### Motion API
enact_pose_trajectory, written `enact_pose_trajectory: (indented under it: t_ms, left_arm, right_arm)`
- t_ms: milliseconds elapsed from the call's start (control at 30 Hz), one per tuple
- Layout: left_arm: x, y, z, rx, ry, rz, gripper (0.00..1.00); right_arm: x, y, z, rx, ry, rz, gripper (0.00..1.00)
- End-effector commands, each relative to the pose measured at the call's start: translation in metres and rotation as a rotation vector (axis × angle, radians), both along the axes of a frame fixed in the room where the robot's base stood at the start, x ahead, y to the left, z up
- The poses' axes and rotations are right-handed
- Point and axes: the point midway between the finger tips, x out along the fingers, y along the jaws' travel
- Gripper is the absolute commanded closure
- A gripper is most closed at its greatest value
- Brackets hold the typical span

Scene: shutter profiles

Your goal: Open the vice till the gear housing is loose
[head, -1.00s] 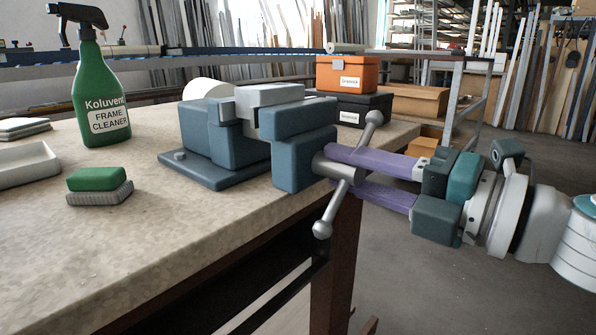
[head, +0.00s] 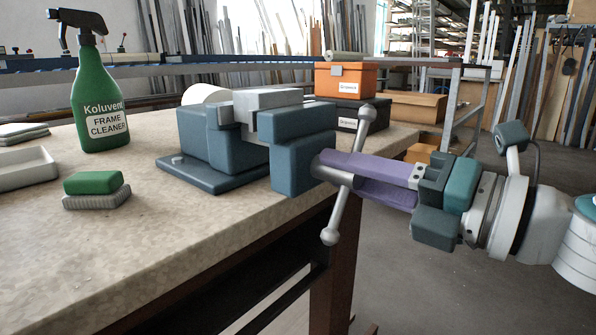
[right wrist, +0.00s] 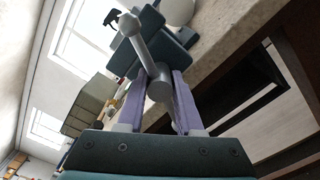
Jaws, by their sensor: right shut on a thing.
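The blue-grey vice (head: 215,150) stands at the bench's right edge. A light grey block (head: 267,98) shows at its jaws; I take it for the gear housing, and its lower part is hidden. The vice's grey handle bar (head: 339,218) has ball ends and stands slanted, near upright, in front of the front jaw (head: 303,160). My right gripper (head: 330,168) is shut on the vice handle at its hub, a purple finger on either side. The handle's hub also shows between the fingers in the right wrist view (right wrist: 159,88). My left gripper is out of view.
A green spray bottle (head: 100,105), a green-and-grey sponge (head: 95,190) and a pale tray (head: 28,168) stand on the left of the bench. A white round thing (head: 203,93) is behind the vice. Orange (head: 342,82) and black (head: 350,115) boxes stand at the back right. The front bench top is clear.

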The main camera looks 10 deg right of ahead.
Motion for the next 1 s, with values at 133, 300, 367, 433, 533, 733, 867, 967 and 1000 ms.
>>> enact_pose_trajectory:
  t_ms: [133, 300, 367, 433, 533, 733, 867, 967, 1000]
  left_arm:
    - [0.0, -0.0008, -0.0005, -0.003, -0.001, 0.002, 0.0]
    - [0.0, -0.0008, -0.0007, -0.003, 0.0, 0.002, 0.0]
    - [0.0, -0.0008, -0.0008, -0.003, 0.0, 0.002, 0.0]
    - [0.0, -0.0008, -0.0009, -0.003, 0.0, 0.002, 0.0]
    - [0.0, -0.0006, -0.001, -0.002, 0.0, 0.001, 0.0]
    - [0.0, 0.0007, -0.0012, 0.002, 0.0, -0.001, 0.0]
    - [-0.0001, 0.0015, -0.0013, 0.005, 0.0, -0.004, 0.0]
    - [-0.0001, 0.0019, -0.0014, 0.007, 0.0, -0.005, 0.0]
    - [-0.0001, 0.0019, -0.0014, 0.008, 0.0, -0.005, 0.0]
  right_arm:
    - [-0.0001, 0.0, -0.0019, -0.012, -0.005, 0.0, 1.0]
    - [-0.0002, -0.0001, -0.002, -0.019, -0.01, 0.0, 1.0]
    - [-0.0002, -0.0001, -0.002, -0.02, -0.011, 0.0, 1.0]
    - [-0.0002, 0.0, -0.0021, -0.022, -0.012, -0.001, 1.0]
    - [-0.0002, 0.0, -0.0021, -0.026, -0.014, -0.001, 1.0]
    - [-0.0002, 0.0, -0.0023, -0.03, -0.017, 0.0, 1.0]
    - [-0.0003, -0.0001, -0.0024, -0.031, -0.018, 0.0, 1.0]
    - [-0.0003, -0.0001, -0.0025, -0.033, -0.019, 0.0, 1.0]
    - [-0.0003, -0.0001, -0.0025, -0.034, -0.02, 0.0, 1.0]
